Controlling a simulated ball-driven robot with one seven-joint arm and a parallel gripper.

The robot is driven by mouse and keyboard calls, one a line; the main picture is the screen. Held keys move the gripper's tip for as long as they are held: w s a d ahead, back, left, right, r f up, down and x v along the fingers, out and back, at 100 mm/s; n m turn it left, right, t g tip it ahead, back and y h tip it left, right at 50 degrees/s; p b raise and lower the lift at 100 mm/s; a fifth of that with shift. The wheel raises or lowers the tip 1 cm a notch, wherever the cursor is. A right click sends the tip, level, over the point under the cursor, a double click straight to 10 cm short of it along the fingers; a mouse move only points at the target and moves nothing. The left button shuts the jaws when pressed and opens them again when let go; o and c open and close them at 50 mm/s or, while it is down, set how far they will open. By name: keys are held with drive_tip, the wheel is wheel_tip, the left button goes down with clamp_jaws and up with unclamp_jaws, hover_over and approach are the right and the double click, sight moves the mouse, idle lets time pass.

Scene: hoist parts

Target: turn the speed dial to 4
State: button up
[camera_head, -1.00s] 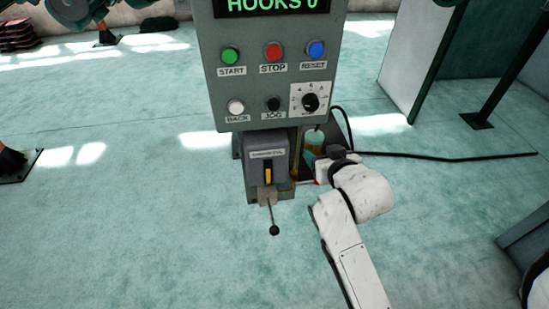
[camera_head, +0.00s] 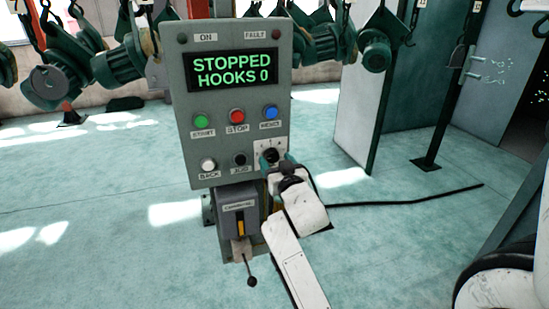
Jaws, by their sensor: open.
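The speed dial (camera_head: 270,156) is a black knob on a white scale plate at the lower right of the grey control panel (camera_head: 184,95). Most of its scale is hidden behind my arm, so its setting cannot be read. My gripper (camera_head: 272,160) is at the dial, with its teal fingers in front of the plate's lower part. It is open. I cannot tell whether the fingers touch the knob. The panel's display (camera_head: 233,69) reads "STOPPED HOOKS 0" in green.
Green start (camera_head: 201,121), red stop (camera_head: 237,116) and blue reset (camera_head: 270,111) buttons sit above the dial. White back (camera_head: 208,164) and black jog (camera_head: 239,159) buttons are left of it. A lever (camera_head: 250,270) juts out below. Green hoists (camera_head: 125,62) hang behind.

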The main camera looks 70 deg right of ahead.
drive_tip(key=shift+x, duration=0.85)
drive_tip(key=shift+c, duration=0.2)
drive_tip(key=c, duration=1)
drive_tip(key=shift+f+m+b, duration=0.1)
drive_tip(key=shift+m+b, duration=1.15)
drive_tip(key=shift+m, duration=0.15)
drive_tip(key=shift+s+d+m+b, duration=0.15)
drive_tip(key=shift+m+b, duration=1.35)
drive_tip(key=shift+m, duration=1.1)
